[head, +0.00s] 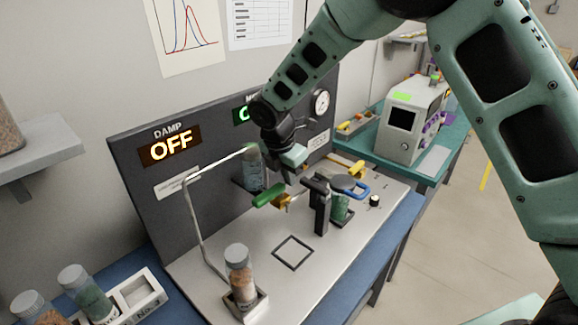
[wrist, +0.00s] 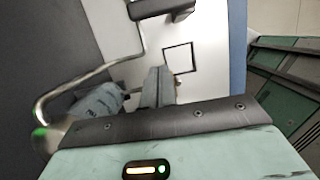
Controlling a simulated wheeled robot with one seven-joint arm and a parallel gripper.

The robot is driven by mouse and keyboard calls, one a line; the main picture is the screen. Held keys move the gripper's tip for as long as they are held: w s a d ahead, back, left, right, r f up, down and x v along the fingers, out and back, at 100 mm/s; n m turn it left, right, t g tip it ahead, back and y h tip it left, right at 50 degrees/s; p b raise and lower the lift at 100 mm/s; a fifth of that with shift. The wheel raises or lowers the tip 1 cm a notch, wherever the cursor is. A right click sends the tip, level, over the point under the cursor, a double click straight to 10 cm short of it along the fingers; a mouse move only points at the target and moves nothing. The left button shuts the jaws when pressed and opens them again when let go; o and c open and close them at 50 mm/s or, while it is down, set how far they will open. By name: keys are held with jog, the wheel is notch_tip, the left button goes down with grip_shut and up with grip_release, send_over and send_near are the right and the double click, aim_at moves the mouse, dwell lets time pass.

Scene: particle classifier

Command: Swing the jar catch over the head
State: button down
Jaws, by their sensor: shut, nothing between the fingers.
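My gripper (head: 290,178) is shut and empty. It points down over the back of the metal bench plate, just right of the rear jar (head: 252,170) and above a green handle (head: 268,194) with a brass fitting. In the wrist view the shut fingers (wrist: 157,88) are beside a grey-blue jar (wrist: 97,104). A greenish jar (head: 341,207) with a grey lid stands to the right, with a blue loop (head: 359,190) at its top. A black post with a crosspiece (head: 320,205) stands next to it. I cannot tell which part is the jar catch.
A bent metal tube (head: 197,225) arches over the plate's left side. A jar of orange-brown grains (head: 240,275) stands in front. The dark panel (head: 140,195) with an OFF sign rises behind. The plate around the square outline (head: 293,252) is clear.

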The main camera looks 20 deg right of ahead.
aim_at(314, 189)
jog(key=w+d+f+p, duration=0.2)
jog(key=d+f+p, duration=0.1)
jog(key=d+f, duration=0.1)
jog(key=shift+w+d+f, duration=0.3)
jog(key=shift+w+f, duration=0.1)
jog(key=shift+f, duration=0.35)
